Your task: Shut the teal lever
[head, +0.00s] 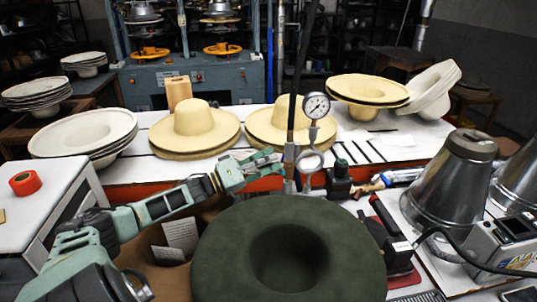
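My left gripper (272,163) reaches in from the left in the head view, above the far edge of the dark green felt hat (215,250). Its fingers look spread, with nothing visible between them. Just right of it stands a metal post with a round pressure gauge (316,105) and a black hose (298,100). A dark green valve-like part (340,183) and a pale blue and white piece (400,176) sit right of the post. I cannot pick out a teal lever for certain; the gripper may hide part of the post. My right gripper is not in view.
A white table (370,150) behind holds cream hats (195,120). A metal cone (452,180) and a grey control box (505,245) stand on the right. A red tape roll (25,183) lies on the left cabinet. A blue-grey press (235,78) is at the back.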

